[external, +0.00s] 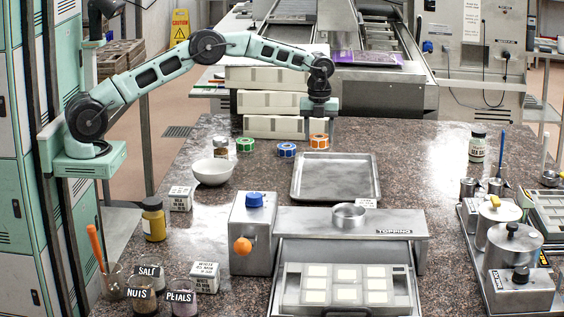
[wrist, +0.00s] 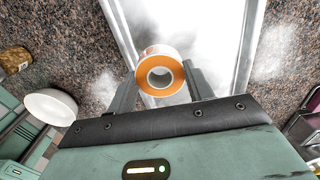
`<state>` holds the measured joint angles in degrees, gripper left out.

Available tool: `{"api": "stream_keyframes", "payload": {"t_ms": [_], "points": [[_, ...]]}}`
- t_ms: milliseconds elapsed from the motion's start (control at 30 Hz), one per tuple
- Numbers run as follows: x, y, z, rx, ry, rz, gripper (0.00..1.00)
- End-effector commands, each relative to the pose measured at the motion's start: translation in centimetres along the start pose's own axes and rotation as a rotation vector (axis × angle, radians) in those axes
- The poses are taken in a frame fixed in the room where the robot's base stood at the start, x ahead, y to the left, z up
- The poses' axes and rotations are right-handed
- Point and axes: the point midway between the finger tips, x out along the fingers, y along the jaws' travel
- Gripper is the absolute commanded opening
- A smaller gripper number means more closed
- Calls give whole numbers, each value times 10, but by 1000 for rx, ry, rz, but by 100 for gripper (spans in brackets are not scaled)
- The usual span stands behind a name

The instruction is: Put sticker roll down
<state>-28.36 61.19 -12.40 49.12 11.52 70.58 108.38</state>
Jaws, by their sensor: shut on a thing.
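An orange sticker roll (external: 319,142) is at the far edge of the metal tray in the external view. My gripper (external: 319,132) points down and is shut on this roll. In the wrist view, the orange sticker roll (wrist: 143,82) sits between the two fingers, its open core facing the camera. I cannot tell whether its underside touches the counter. A green sticker roll (external: 245,145) and a blue sticker roll (external: 287,149) stand on the counter to its left.
The empty metal tray (external: 335,199) lies in front of the roll and shows in the wrist view (wrist: 240,45). White stacked moulds (external: 275,103) stand behind.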

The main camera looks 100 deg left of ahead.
Motion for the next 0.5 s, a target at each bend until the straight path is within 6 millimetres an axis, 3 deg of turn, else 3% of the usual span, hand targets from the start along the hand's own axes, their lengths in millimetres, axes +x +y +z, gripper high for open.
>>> {"api": "stream_keyframes", "payload": {"t_ms": [200, 500], "points": [[38, 1, 0, 0, 1, 4, 29], [66, 1, -1, -1, 1, 4, 29]]}}
